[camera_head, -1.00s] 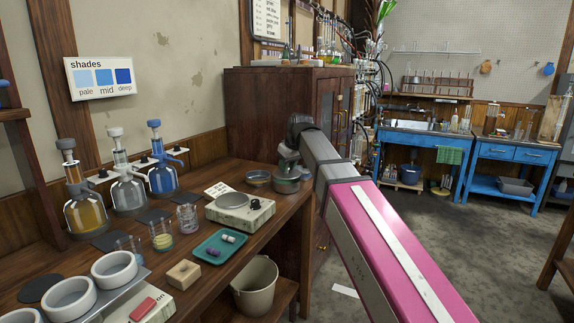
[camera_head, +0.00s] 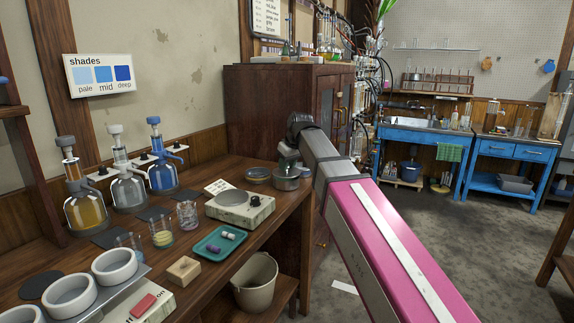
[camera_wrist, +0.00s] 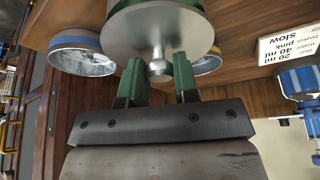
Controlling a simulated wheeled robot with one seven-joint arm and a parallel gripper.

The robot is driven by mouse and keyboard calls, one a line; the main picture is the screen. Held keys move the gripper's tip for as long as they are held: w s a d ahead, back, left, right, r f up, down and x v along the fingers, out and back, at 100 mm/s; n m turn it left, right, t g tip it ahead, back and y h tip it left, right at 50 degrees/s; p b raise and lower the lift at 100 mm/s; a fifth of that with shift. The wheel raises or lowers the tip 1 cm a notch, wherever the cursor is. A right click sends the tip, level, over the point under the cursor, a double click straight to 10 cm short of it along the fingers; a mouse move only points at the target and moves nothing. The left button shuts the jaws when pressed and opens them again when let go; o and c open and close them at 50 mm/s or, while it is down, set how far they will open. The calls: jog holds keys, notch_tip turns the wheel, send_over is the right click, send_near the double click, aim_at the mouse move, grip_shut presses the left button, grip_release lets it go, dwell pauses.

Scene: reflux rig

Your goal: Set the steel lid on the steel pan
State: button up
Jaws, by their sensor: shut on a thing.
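The steel lid (camera_wrist: 150,32) fills the top middle of the wrist view, with its round knob (camera_wrist: 158,68) towards me. My gripper (camera_wrist: 158,78) has its green fingers on either side of the knob and is shut on it. In the head view my gripper (camera_head: 289,155) is at the back of the bench, above a round steel body (camera_head: 287,183). I cannot tell there how much of that body is lid and how much is pan. The lid hides what lies behind it in the wrist view, so contact with the steel pan cannot be made out.
A blue-rimmed pan (camera_wrist: 82,52) and a yellow-rimmed pan (camera_wrist: 208,64) flank the lid. A hotplate (camera_head: 240,207), teal tray (camera_head: 220,243) and glassware (camera_head: 187,215) stand nearer on the bench. The tall wooden cabinet (camera_head: 280,105) stands close behind; the bench's right edge is near.

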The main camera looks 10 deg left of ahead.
jog(key=shift+f, duration=0.5)
dwell(0.3)
jog(key=o, duration=1)
notch_tip(320, 180, up, 9)
dwell(0.5)
